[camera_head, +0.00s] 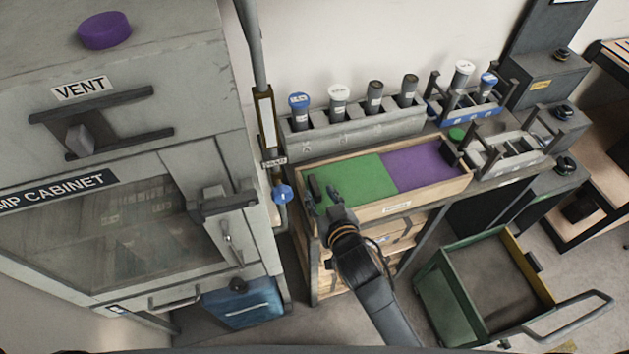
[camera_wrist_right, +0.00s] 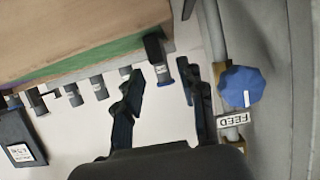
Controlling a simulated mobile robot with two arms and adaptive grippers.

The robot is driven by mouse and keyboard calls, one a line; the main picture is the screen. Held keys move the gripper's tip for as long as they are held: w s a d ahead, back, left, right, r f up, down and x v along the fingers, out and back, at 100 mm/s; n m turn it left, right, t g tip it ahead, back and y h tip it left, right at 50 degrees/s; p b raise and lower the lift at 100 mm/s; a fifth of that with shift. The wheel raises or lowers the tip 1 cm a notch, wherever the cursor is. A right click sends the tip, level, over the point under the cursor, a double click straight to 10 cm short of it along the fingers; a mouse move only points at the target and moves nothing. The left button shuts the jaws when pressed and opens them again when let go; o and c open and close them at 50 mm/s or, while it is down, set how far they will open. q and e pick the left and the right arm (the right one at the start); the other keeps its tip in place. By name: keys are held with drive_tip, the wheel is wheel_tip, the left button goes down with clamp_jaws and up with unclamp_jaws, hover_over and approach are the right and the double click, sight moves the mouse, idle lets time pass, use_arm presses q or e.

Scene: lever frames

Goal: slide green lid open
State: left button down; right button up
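The green lid (camera_head: 352,178) lies flat in the left half of a wooden box (camera_head: 398,199), beside a purple lid (camera_head: 425,165). A dark handle block (camera_head: 313,187) stands at the green lid's left end. In the right wrist view the handle (camera_wrist_right: 154,47) appears ahead of the fingertips, with the green lid (camera_wrist_right: 65,64) as a strip. My right gripper (camera_head: 324,206) is by the lid's left end; the right wrist view shows its fingers (camera_wrist_right: 162,80) apart and empty. Whether they touch the handle I cannot tell. My left gripper is not in view.
A rack of capped tubes (camera_head: 355,131) stands behind the box. A blue valve knob (camera_head: 282,194) on a pipe is close to the left, beside the grey cabinet (camera_head: 235,150). A green cart (camera_head: 448,300) stands on the floor at the right.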

sight(315, 186)
drive_tip(key=x, duration=0.6)
drive_tip(key=shift+s, duration=0.1)
drive_tip(key=shift+c, duration=0.2)
clamp_jaws()
